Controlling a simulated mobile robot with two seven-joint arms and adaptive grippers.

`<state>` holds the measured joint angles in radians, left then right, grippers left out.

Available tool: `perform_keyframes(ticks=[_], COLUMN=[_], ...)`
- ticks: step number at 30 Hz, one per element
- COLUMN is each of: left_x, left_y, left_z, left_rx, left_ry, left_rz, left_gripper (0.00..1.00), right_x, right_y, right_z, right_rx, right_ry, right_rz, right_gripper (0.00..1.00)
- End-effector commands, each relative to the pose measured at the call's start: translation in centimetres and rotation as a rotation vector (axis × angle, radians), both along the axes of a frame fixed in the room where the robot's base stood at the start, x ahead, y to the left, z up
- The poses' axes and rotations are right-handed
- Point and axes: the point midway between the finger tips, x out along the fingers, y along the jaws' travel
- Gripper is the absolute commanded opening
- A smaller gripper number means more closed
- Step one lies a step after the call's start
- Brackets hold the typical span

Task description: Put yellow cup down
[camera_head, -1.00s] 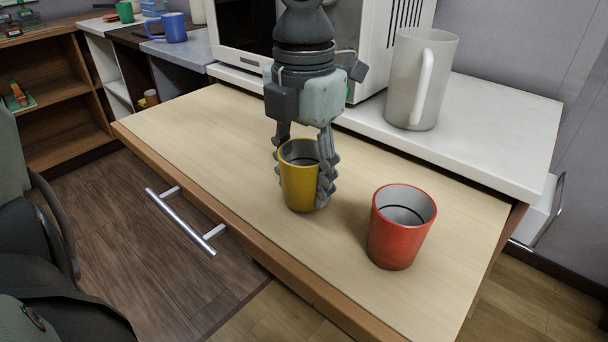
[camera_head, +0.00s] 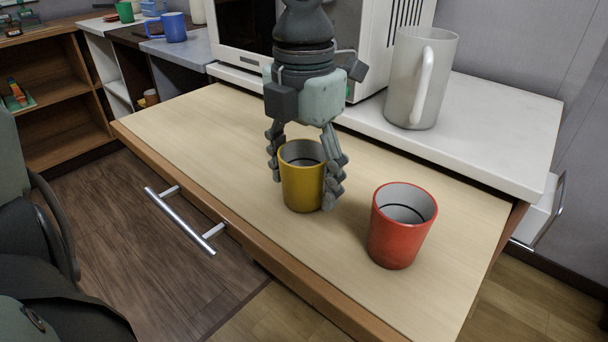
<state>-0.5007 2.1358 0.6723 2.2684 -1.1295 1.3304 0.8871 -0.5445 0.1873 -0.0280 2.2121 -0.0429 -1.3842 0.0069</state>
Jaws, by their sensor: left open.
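The yellow cup (camera_head: 301,186) stands upright on the light wooden pull-out surface (camera_head: 205,125), its grey inside showing. My left gripper (camera_head: 303,185) points down over the cup from behind. Its fingers are open, one on the cup's left side and one on its right, with small gaps showing near the rim. Whether the right fingertip still touches the cup low down I cannot tell. My right gripper is not in view.
A red cup (camera_head: 400,236) stands to the right of the yellow one. A tall grey pitcher (camera_head: 408,85) and a microwave (camera_head: 378,45) stand on the white counter (camera_head: 480,125) behind. The wooden surface is clear to the left.

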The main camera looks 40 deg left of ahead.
Motion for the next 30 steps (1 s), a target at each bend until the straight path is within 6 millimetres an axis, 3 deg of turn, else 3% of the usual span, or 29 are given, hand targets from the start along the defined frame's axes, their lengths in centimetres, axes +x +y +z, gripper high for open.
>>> perform_keyframes(ticks=[2,16,21,30], left_x=[0.0,0.1,0.0,0.0], left_y=[0.0,0.0,0.0,0.0], left_z=[0.7,10.4,11.9,12.2], left_rx=[0.0,0.001,0.0,0.0], left_ry=[-0.001,-0.004,-0.001,0.001], left_rz=[0.0,-0.001,-0.001,-0.003], left_gripper=[0.67,0.67,0.67,0.67], right_x=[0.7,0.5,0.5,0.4], right_y=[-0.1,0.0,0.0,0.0], right_z=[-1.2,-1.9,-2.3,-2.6], right_rx=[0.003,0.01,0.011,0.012], right_ry=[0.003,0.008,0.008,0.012], right_rz=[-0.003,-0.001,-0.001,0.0], right_gripper=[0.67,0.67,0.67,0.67])
